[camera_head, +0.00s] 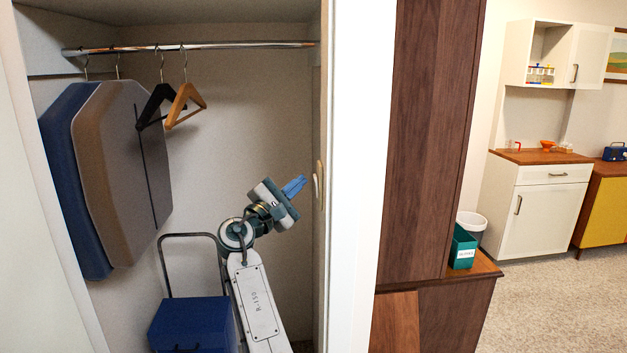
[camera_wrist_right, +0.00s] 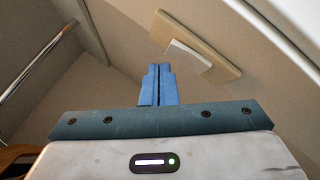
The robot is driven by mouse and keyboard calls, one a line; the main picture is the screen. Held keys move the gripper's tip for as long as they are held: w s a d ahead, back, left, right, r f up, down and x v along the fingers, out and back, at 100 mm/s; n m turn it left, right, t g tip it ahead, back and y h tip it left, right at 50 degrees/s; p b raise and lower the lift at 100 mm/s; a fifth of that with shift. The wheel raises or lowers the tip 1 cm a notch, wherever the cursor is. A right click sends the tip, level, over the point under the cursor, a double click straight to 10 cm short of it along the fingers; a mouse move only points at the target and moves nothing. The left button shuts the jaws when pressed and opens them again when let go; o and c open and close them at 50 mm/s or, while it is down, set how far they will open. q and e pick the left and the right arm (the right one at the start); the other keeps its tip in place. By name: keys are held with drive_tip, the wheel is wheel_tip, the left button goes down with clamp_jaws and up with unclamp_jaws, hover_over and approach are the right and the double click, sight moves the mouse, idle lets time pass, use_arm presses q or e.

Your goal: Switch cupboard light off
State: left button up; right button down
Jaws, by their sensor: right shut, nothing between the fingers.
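The cupboard light switch (camera_head: 319,185) is on the inner right wall of the open cupboard, seen almost edge-on in the head view. In the right wrist view its white rocker (camera_wrist_right: 188,54) sits on a beige plate (camera_wrist_right: 205,40), just beyond and right of my fingertips. My right gripper (camera_head: 302,180) is inside the cupboard with its blue fingers pointing at the switch. Its fingers (camera_wrist_right: 159,68) are shut together and empty. A small gap seems to separate them from the switch. No lamp shows. My left gripper is out of view.
Garment bags (camera_head: 128,165) and hangers (camera_head: 185,103) hang from a rail (camera_head: 230,45) on the left. A blue box (camera_head: 190,325) stands at the cupboard bottom. The white door post (camera_head: 355,150) closes off the right. The space between hangers and my gripper is free.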

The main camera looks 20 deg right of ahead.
drive_tip(key=shift+s+d, duration=0.1)
drive_tip(key=shift+d, duration=0.3)
drive_tip(key=shift+s+d+r+p, duration=0.1)
drive_tip(key=shift+d+p, duration=0.2)
idle(0.6)
drive_tip(key=shift+w+a+b, duration=0.25)
drive_tip(key=shift+a+b, duration=0.2)
drive_tip(key=shift+a, duration=0.35)
drive_tip(key=a+b, duration=0.1)
drive_tip(key=w+a, duration=0.1)
drive_tip(key=a, duration=0.1)
drive_tip(key=a+b, duration=0.1)
drive_tip(key=shift+w+a+f+b, duration=0.2)
drive_tip(key=shift+a+f+b, duration=0.1)
drive_tip(key=shift+a+f, duration=0.05)
drive_tip(key=shift+f, duration=0.1)
